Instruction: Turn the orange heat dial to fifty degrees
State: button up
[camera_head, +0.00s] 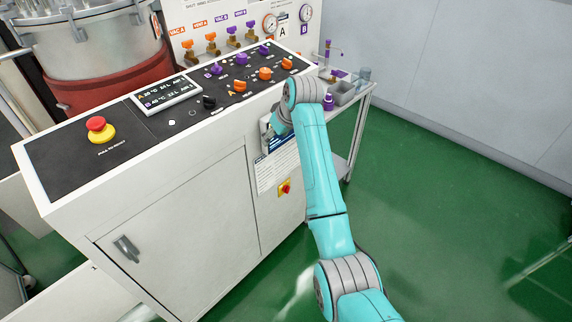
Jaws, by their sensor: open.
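Three orange dials sit in the row marked A on the sloping black control panel: a left one (240,86), a middle one (265,73) and a right one (287,63). Their small labels are too small to read, so I cannot tell which is the heat dial or its setting. A display (167,94) left of the dials shows an A line and a B line with °C values, the digits unclear. My turquoise arm rises in front of the cabinet, its wrist bent by the panel's right end. My gripper's fingers cannot be made out there.
Three purple dials (217,69) form the B row behind. A black knob (209,101) and a red emergency stop (96,124) are further left. Valves and gauges (270,24) stand behind the panel. A side cart (345,97) holds small items at right. Green floor is clear at right.

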jog(key=s+d+f+m+t, duration=0.1)
jog(key=s+d+f, duration=0.1)
jog(key=f, duration=0.7)
jog(key=shift+s+d+f, duration=0.2)
jog(key=shift+d+f, duration=0.05)
jog(key=shift+d, duration=0.4)
jog(key=s+d+f+m+t, duration=0.1)
jog(key=s+d+f, duration=0.35)
jog(key=f, duration=0.35)
jog(key=s+d+f+m+t, duration=0.1)
jog(key=s+d+f, duration=0.2)
jog(key=s+f, duration=0.35)
jog(key=s+d+f+m+t+h, duration=0.1)
jog(key=s+d+f, duration=0.3)
jog(key=s, duration=0.5)
jog(key=s+d+f+m+t+h, duration=0.1)
jog(key=s+d+f+m+t, duration=0.3)
jog(key=s, duration=0.6)
jog(key=s+d+r+h, duration=0.1)
jog(key=s+d+r, duration=0.25)
jog(key=s, duration=0.65)
jog(key=s+d+r, duration=0.3)
jog(key=s+r, duration=0.1)
jog(key=s, duration=0.5)
jog(key=s+d+r+t+h, duration=0.1)
jog(key=s+r+t, duration=0.1)
jog(key=s+r, duration=1.1)
notch_tip(320, 180, up, 2)
jog(key=shift+d+r+m, duration=0.1)
jog(key=shift+d+m, duration=0.3)
